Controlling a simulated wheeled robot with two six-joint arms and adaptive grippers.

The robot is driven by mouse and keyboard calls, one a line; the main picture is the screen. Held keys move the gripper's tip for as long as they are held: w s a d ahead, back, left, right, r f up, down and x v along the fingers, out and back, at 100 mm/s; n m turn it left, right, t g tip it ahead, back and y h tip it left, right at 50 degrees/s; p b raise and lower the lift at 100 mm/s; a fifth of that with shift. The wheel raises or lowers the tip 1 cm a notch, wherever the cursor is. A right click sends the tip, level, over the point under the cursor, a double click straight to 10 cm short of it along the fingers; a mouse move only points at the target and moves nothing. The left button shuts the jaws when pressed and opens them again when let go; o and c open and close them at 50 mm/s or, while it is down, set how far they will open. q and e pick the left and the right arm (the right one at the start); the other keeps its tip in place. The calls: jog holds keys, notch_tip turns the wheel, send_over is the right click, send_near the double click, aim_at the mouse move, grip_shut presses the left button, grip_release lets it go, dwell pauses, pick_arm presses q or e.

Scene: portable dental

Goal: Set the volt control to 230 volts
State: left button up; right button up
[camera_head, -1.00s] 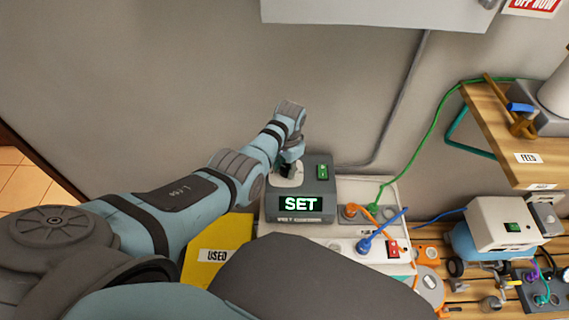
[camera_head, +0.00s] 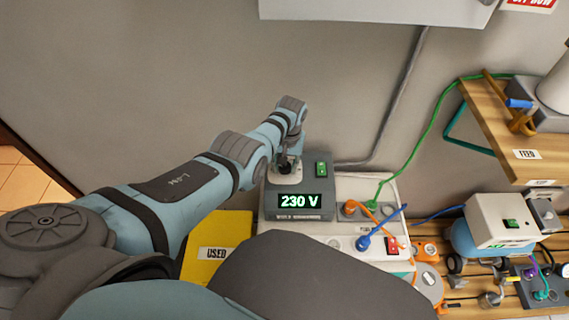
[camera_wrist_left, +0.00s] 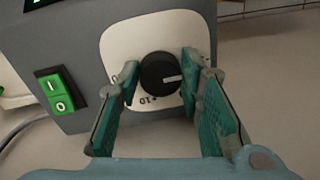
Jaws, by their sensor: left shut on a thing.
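In the wrist view the pointer lies toward the right. The unit's display (camera_head: 300,201) reads "230 V" in green. My left gripper (camera_head: 288,160) is at the plate, and its teal fingers are shut on the knob, one on each side. In the head view the gripper largely hides the knob. My right gripper is not in view.
A green switch (camera_head: 321,169) sits beside the knob's plate. A yellow "USED" container (camera_head: 218,236) stands to the left, and a wooden shelf (camera_head: 490,125) at the right.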

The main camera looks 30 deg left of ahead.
aim_at(288, 167)
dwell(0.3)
pick_arm(q)
jog(key=o, duration=1.2)
jog(key=shift+c, duration=0.2)
notch_tip(288, 167, up, 12)
jog(key=shift+d, duration=0.35)
